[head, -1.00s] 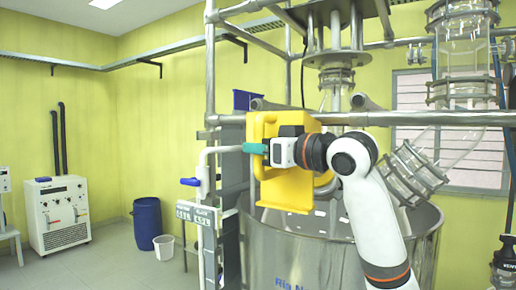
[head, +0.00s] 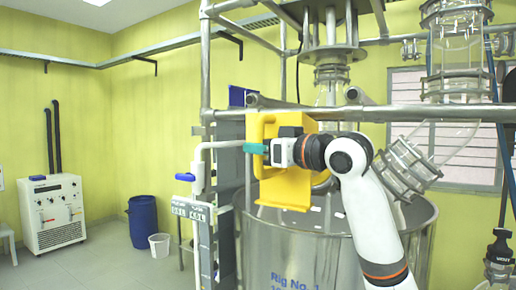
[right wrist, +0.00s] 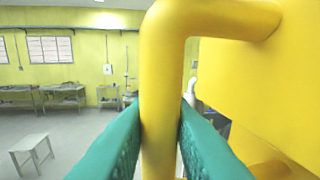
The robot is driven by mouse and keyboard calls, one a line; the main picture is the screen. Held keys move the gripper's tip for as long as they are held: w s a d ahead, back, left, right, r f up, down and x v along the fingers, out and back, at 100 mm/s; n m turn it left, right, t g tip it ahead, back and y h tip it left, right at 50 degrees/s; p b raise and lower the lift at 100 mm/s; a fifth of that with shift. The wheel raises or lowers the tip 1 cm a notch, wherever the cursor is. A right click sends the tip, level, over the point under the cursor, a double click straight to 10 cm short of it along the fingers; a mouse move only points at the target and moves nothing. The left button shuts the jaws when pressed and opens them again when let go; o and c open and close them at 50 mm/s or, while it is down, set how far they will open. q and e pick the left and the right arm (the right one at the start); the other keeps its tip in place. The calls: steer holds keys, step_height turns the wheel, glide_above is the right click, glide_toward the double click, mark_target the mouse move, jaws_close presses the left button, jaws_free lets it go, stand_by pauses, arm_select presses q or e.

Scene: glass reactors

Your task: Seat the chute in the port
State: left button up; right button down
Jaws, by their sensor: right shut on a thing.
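The yellow chute (head: 288,188) is held up in front of the glass reactor, over the rim of the large steel vessel (head: 310,245). My right gripper (head: 256,148) is shut on the chute's yellow bar handle. In the right wrist view the teal fingers (right wrist: 160,135) press on both sides of the handle (right wrist: 160,85), and the chute's body (right wrist: 265,75) fills the right side. The port cannot be made out; the chute and my right arm cover part of the vessel's top. My left gripper is not in view.
A steel pipe frame (head: 204,70) stands around the vessel, with a horizontal rail (head: 450,113) just above my right arm. Glass piping (head: 455,50) hangs at the right. A blue drum (head: 142,222) and white bucket (head: 160,245) stand on the floor at left, with open floor nearby.

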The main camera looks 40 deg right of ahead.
steer(key=shift+w+d+f, duration=0.2)
steer(key=shift+d+f, duration=0.15)
steer(key=shift+d, duration=0.1)
stand_by(0.4)
steer(key=c, duration=1.5)
jaws_free()
steer(key=shift+o, duration=0.3)
steer(key=shift+s+f+b, duration=0.1)
steer(key=shift+b, duration=0.2)
steer(key=b+v, duration=0.3)
steer(key=v, duration=0.7)
steer(key=shift+f, duration=0.35)
steer(key=shift+d, duration=0.15)
steer(key=o, duration=0.6)
steer(key=shift+c, duration=0.2)
